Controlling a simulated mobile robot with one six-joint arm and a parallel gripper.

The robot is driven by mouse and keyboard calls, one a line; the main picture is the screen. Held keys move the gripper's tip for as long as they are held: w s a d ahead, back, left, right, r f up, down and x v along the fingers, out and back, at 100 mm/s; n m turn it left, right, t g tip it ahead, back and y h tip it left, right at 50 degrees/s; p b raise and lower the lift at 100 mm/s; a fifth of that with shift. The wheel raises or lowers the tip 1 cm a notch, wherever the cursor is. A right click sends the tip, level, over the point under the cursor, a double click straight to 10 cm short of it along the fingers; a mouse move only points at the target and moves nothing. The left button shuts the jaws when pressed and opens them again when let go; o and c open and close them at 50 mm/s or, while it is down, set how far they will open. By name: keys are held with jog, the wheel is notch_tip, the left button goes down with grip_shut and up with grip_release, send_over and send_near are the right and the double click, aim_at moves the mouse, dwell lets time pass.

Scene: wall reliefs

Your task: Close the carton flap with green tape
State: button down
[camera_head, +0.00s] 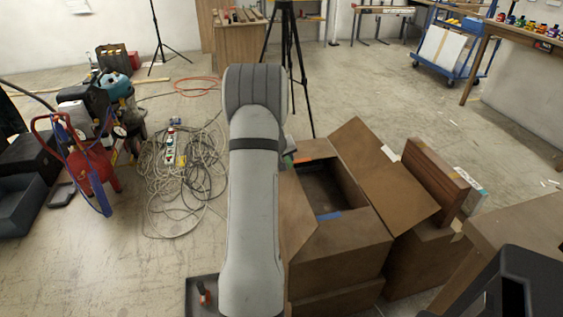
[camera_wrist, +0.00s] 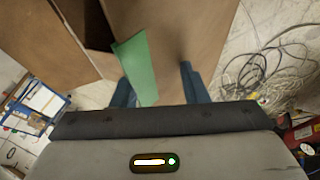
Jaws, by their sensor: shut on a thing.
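The open brown carton (camera_head: 345,246) stands right of my arm in the head view, with its dark inside showing. The green tape (camera_wrist: 138,68) runs along the edge of a brown flap (camera_wrist: 188,32) in the wrist view. My gripper (camera_wrist: 158,82) has its blue fingers on either side of this flap and is shut on it near the tape. In the head view my arm hides the gripper and most of that flap.
Tangled cables (camera_head: 190,165) and a red tank (camera_head: 92,165) are on the left. A black tripod (camera_head: 290,60) stands behind.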

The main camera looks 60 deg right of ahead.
jog(key=c, duration=2.1)
grip_release()
jog(key=s+d+f+b, duration=0.1)
jog(key=f, duration=0.1)
jog(key=s+d+f+b, duration=0.1)
jog(key=s+f, duration=0.1)
jog(key=f, duration=0.1)
jog(key=s+d+f+b, duration=0.1)
jog(key=d+f, duration=0.1)
jog(key=shift+s+f, duration=0.15)
jog(key=shift+s, duration=0.15)
jog(key=shift+c, duration=0.2)
jog(key=shift+s+d+f, duration=0.1)
jog(key=shift+s+f, duration=0.05)
jog(key=shift+f, duration=0.1)
grip_shut()
grip_release()
jog(key=shift+w+r, duration=0.1)
jog(key=shift+w, duration=0.15)
jog(key=o, duration=0.5)
jog(key=shift+s+d+r, duration=0.1)
jog(key=shift+d+r, duration=0.05)
jog(key=shift+r, duration=0.1)
jog(key=shift+r, duration=0.15)
jog(key=p+v, duration=0.2)
jog(key=v, duration=0.5)
jog(key=shift+r, duration=0.25)
